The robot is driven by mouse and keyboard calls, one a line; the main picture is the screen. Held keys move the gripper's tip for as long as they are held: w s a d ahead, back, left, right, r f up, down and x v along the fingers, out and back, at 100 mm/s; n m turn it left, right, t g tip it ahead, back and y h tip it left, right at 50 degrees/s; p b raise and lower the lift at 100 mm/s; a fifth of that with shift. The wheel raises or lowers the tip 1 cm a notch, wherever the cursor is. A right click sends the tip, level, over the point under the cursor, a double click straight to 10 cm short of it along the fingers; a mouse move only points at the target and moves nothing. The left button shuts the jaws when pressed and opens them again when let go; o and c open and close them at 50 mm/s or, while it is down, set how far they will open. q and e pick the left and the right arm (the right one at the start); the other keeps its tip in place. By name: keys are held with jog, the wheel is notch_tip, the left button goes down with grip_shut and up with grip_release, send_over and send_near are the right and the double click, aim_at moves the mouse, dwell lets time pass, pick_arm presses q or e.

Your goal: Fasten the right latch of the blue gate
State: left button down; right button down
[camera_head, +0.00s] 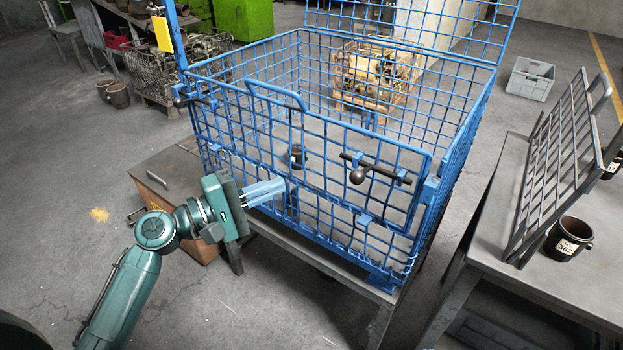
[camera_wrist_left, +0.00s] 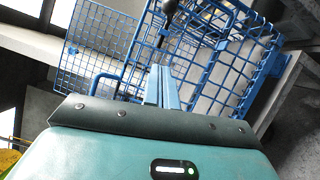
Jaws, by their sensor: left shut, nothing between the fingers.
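The blue gate (camera_head: 300,140) is the wire front panel of a blue mesh cage (camera_head: 335,235) and stands upright. Its right latch (camera_head: 375,170), a dark bar with a round knob, lies across the gate's upper right part. The left latch (camera_head: 192,101) is at the upper left corner. My left gripper (camera_head: 266,191) is shut and empty, in front of the gate's lower left half, left of and below the right latch. In the left wrist view its pale blue fingers (camera_wrist_left: 162,88) point toward the blue mesh. A dark knob (camera_wrist_left: 170,7) shows beyond them. My right gripper is not in view.
The cage rests on a metal table (camera_head: 330,262). A dark mug (camera_head: 296,155) is inside it. At right, a grey table (camera_head: 520,250) carries a leaning dark rack (camera_head: 555,160) and a labelled mug (camera_head: 568,240). A brown box (camera_head: 165,190) stands at left. Floor in front is clear.

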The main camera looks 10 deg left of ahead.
pick_arm(q)
jog(key=w+d+r+p, duration=0.1)
jog(key=w+d, duration=0.3)
jog(key=d, duration=0.6)
jog(key=shift+w+d+p, duration=0.15)
jog(key=shift+d+p, duration=0.05)
jog(key=shift+p, duration=0.65)
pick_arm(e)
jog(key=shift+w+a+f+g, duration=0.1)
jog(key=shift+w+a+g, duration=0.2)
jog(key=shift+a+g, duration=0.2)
pick_arm(q)
jog(key=shift+r, duration=0.1)
jog(key=d, duration=0.1)
jog(key=s+d+p, duration=0.1)
jog(key=d, duration=0.1)
jog(key=s+d, duration=0.1)
jog(key=shift+d, duration=0.15)
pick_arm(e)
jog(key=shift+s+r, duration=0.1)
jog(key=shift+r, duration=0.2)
pick_arm(q)
jog(key=shift+w, duration=0.15)
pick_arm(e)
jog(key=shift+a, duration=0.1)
